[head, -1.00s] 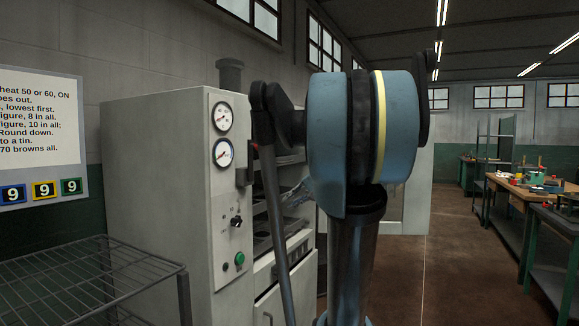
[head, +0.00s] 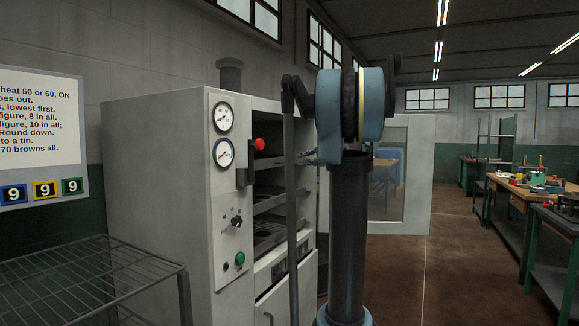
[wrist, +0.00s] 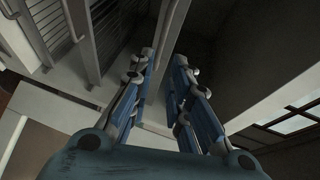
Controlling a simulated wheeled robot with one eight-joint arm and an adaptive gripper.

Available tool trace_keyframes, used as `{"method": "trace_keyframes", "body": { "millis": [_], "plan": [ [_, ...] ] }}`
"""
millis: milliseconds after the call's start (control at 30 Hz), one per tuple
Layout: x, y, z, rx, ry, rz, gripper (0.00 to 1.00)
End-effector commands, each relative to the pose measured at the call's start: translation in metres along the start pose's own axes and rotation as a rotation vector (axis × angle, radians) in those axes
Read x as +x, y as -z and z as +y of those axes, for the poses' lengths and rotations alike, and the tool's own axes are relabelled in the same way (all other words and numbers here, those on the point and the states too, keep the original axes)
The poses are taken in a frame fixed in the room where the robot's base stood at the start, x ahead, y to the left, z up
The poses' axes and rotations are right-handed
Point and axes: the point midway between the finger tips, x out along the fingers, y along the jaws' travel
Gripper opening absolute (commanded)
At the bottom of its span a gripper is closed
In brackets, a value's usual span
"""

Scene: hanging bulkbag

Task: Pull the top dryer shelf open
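The dryer (head: 160,180) is a pale cabinet at left centre in the head view, with its front open. Inside are several stacked dark shelves; the top shelf (head: 268,162) sits pushed in, level with those below, partly hidden by my arm. My gripper (head: 308,156) shows only in small part in front of the opening, at about the top shelf's height. In the wrist view its two blue fingers (wrist: 165,58) are apart with nothing held between them. Pale cabinet edges lie beyond the fingertips; I cannot tell which is the top shelf there.
The dryer's glazed door (head: 405,175) stands swung open to the right, behind my arm. A wire rack (head: 90,275) stands at front left. Workbenches (head: 530,200) stand at right, with clear floor between.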

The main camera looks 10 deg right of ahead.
Motion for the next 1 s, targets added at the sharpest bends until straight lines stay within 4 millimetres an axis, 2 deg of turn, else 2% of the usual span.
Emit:
{"method": "trace_keyframes", "body": {
  "millis": [33,300,533,733,1000],
  "plan": [
    [0.011,-0.001,0.000,-0.001,0.000,-0.004,0.17],
    [0.058,-0.001,0.000,0.000,0.000,-0.003,0.17],
    [0.093,-0.001,0.000,-0.001,0.000,-0.003,0.17],
    [0.109,0.000,0.000,0.000,-0.001,-0.001,0.17],
    [0.112,-0.001,0.000,0.000,-0.001,-0.001,0.17]
  ]
}}
